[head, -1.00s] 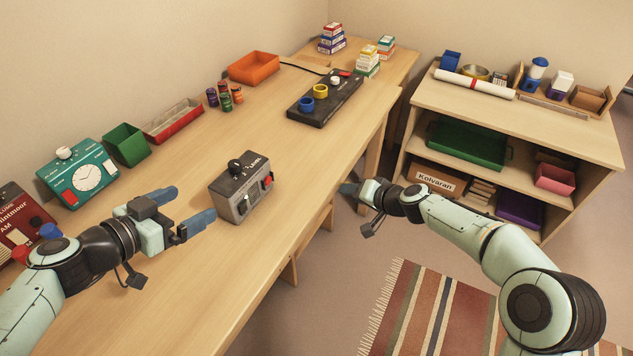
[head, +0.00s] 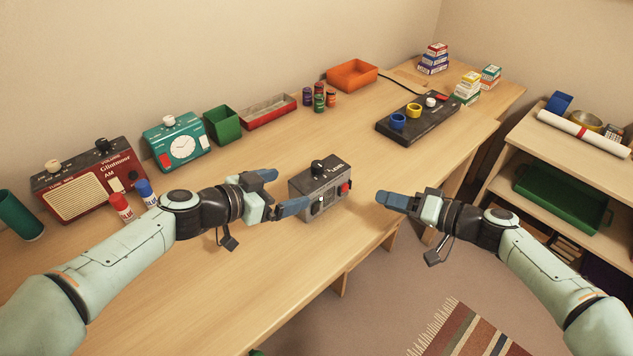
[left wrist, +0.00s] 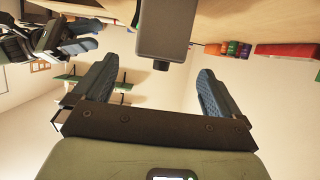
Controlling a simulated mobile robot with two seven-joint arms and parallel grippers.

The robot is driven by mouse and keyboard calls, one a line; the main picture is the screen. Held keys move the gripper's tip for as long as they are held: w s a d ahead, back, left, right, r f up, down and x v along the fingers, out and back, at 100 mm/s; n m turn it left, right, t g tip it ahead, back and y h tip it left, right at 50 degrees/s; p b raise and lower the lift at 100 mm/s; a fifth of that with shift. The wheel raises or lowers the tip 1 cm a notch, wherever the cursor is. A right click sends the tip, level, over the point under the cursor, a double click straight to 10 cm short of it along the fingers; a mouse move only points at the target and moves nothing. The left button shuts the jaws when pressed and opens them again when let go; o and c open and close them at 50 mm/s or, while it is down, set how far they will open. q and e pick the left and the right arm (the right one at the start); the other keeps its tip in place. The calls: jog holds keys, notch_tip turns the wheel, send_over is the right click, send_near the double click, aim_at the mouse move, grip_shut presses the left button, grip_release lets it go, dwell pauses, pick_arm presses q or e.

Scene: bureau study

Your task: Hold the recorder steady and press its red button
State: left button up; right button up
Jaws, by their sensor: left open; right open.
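The recorder (head: 318,194) is a grey box with a dark top and a black knob. It stands on the desk, with its red button (head: 346,187) on the right part of its front face. My left gripper (head: 285,191) is open at the recorder's left side, with no grip on it. In the left wrist view the grey recorder (left wrist: 165,32) shows at the top, ahead of and between the open fingers (left wrist: 155,90). My right gripper (head: 380,198) is to the right of the recorder, its fingers pointing left toward the button side, with a gap between.
A shelf (head: 590,150) stands right.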

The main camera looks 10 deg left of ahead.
aim_at(312, 182)
pick_arm(q)
jog(key=x, duration=0.8)
jog(key=shift+w+d, duration=0.3)
jog(key=c, duration=1.2)
jog(key=shift+c, duration=0.7)
pick_arm(e)
jog(key=shift+c, duration=1.2)
grip_shut()
